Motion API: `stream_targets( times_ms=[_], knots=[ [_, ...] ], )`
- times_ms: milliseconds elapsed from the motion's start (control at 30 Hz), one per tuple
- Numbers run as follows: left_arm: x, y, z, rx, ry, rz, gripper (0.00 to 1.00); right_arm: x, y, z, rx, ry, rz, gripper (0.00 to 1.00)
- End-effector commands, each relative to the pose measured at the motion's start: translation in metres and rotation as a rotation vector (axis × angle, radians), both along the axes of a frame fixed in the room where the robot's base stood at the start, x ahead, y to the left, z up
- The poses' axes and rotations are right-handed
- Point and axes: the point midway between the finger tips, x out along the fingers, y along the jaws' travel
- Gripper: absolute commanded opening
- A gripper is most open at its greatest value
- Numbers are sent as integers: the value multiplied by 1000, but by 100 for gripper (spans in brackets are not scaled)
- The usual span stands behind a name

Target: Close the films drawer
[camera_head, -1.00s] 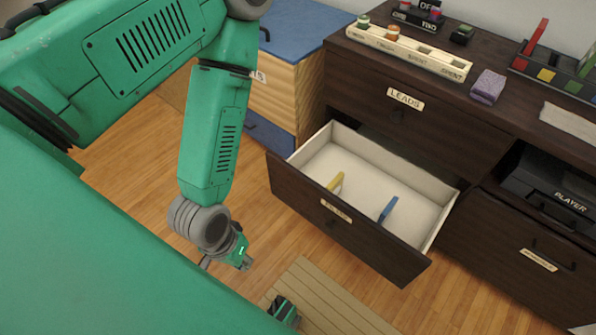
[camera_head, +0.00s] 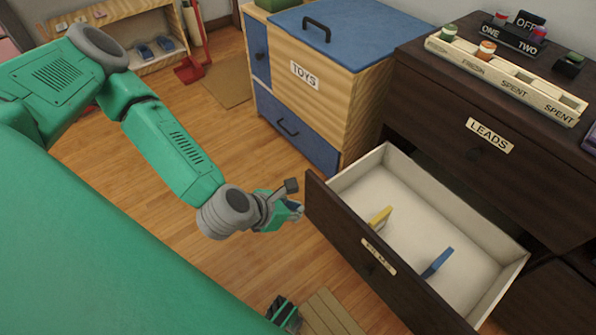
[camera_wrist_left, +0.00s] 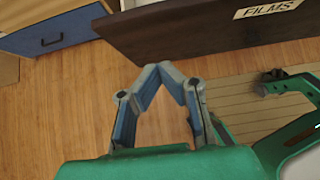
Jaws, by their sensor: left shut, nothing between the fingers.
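The films drawer (camera_head: 377,265) is pulled open from the dark wooden cabinet. Its dark front carries a FILMS label, which also shows on the drawer front in the left wrist view (camera_wrist_left: 185,32). Inside lie a yellow item (camera_head: 380,218) and a blue item (camera_head: 437,263), apart from each other. My left gripper (camera_head: 294,207) is shut and empty, just left of the drawer front's left end. In the left wrist view its fingertips (camera_wrist_left: 172,68) meet below the front, with no clear contact. My right gripper (camera_head: 285,312) shows only partly at the bottom edge; its jaws are unclear.
The closed LEADS drawer (camera_head: 489,135) is above. A toy box (camera_head: 330,75) with a blue lid stands left of the cabinet. A holder with spools (camera_head: 505,75) sits on top. Open wooden floor (camera_head: 200,90) lies to the left. A slatted mat (camera_head: 330,312) is below.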

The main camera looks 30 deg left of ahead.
Motion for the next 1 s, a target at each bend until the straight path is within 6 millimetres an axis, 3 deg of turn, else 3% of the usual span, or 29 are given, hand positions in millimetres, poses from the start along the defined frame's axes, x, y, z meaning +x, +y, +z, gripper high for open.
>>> stream_targets(
  times_ms=[33,300,600,1000],
  knots=[
    [8,-2,-12,1,0,0,0,0,0,-8,0,0,1,40],
    [46,-17,-53,3,-1,-4,0,0,1,-29,1,0,2,40],
    [80,-30,-50,5,-2,-4,0,0,1,-37,1,0,1,40],
    [83,-30,-50,2,1,-3,0,0,1,-37,1,-1,1,40]
  ],
)
